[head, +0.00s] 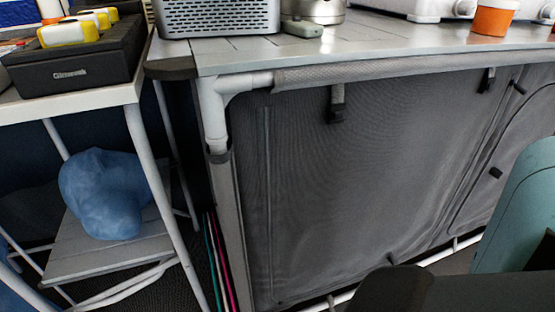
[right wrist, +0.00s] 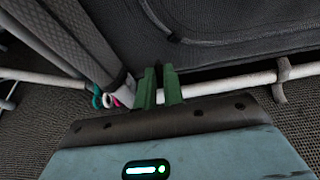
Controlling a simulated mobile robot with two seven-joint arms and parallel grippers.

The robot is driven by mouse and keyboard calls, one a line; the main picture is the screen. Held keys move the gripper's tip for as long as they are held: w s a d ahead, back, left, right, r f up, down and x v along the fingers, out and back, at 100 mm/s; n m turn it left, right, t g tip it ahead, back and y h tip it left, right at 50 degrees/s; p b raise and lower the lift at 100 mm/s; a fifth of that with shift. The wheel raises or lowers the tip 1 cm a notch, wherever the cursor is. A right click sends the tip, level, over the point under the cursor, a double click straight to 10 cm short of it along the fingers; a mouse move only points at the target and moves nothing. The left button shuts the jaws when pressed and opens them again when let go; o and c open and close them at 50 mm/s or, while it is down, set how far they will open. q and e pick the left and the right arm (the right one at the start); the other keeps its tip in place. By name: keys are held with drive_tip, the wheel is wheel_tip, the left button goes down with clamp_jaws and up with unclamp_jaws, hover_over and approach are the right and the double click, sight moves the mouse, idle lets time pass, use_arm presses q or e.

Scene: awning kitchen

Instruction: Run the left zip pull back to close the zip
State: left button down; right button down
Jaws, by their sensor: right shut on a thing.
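The grey fabric front (head: 350,170) of the kitchen unit hangs under its counter. A zip seam (head: 266,190) runs down its left side and turns at the bottom left corner; the seam's curved corner (right wrist: 160,22) also shows in the right wrist view. My right gripper (right wrist: 159,86) has its green fingers near the lower edge of the fabric, close to the white bottom rail. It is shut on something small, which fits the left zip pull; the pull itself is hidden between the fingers. In the head view my right arm hides the fingers. My left gripper is not in view.
A second curved zip panel (head: 510,140) is at the right. Coloured poles (head: 217,262) stand left of the unit. A side rack (head: 110,256) holds a blue bag (head: 105,192).

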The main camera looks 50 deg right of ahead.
drive_tip(key=c, duration=1.6)
unclamp_jaws()
drive_tip(key=shift+f, duration=0.3)
drive_tip(key=shift+o, duration=0.5)
drive_tip(key=shift+r, duration=0.1)
drive_tip(key=shift+s, duration=0.1)
drive_tip(key=p+v, duration=0.3)
drive_tip(key=v, duration=0.4)
drive_tip(key=shift+s+r, duration=0.2)
drive_tip(key=shift+s, duration=0.05)
drive_tip(key=shift+a, duration=0.15)
